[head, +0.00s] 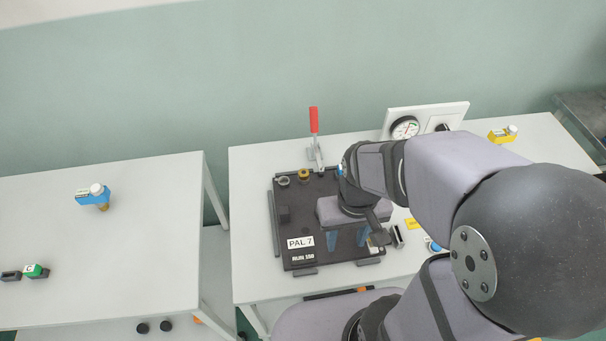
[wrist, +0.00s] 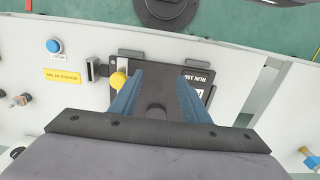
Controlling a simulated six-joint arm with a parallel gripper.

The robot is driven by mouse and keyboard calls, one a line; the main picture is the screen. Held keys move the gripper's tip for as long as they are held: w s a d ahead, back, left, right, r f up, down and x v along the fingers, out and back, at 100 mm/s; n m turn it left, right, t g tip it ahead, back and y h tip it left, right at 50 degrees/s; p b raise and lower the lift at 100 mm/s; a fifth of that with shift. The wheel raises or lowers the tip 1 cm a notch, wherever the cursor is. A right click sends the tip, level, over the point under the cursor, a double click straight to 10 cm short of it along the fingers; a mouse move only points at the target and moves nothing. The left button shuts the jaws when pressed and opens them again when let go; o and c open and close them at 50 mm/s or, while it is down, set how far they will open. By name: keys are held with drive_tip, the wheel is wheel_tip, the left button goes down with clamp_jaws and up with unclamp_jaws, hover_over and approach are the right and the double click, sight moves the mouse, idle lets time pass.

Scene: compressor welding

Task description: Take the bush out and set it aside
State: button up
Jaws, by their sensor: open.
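My gripper (head: 347,242) is open above the front right part of the dark pallet (head: 293,222), which is labelled PAL 7. Its two blue fingers also show in the wrist view (wrist: 157,100), spread over the pallet with nothing visibly held. A dark round shape (wrist: 157,111) lies between them on the plate. A brass ring-shaped part (head: 304,176) and a silver ring (head: 284,181) sit at the pallet's back left. I cannot tell for sure which part is the bush. My arm hides much of the pallet's right side.
A red-handled toggle clamp (head: 314,135) stands behind the pallet. A gauge panel (head: 405,128) is at the back right. A blue button (wrist: 54,46) and a yellow label (wrist: 62,76) are near the pallet. The left table (head: 140,240) has much free room.

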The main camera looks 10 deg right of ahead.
drive_tip(key=shift+o, duration=0.5)
drive_tip(key=w+a+f+p, duration=0.1)
drive_tip(key=w, duration=0.1)
drive_tip(key=w+a+f+n+g+p, duration=0.1)
drive_tip(key=w, duration=0.2)
drive_tip(key=w+a+f+n+p, duration=0.1)
drive_tip(key=w+p, duration=0.1)
drive_tip(key=shift+w+a+f+h, duration=0.2)
drive_tip(key=shift+w+a+h, duration=0.05)
drive_tip(key=shift+a+h, duration=0.15)
drive_tip(key=shift+m+t, duration=0.3)
drive_tip(key=shift+t, duration=0.4)
drive_tip(key=w, duration=0.7)
drive_tip(key=shift+w+a+r, duration=0.1)
drive_tip(key=shift+w+a, duration=0.2)
drive_tip(key=shift+a, duration=0.1)
drive_tip(key=w+r+m+t, duration=0.2)
drive_tip(key=w+r+m, duration=0.1)
drive_tip(key=w, duration=0.5)
drive_tip(key=shift+a+m+t, duration=0.3)
drive_tip(key=shift+a+t, duration=0.1)
drive_tip(key=shift+a, duration=0.05)
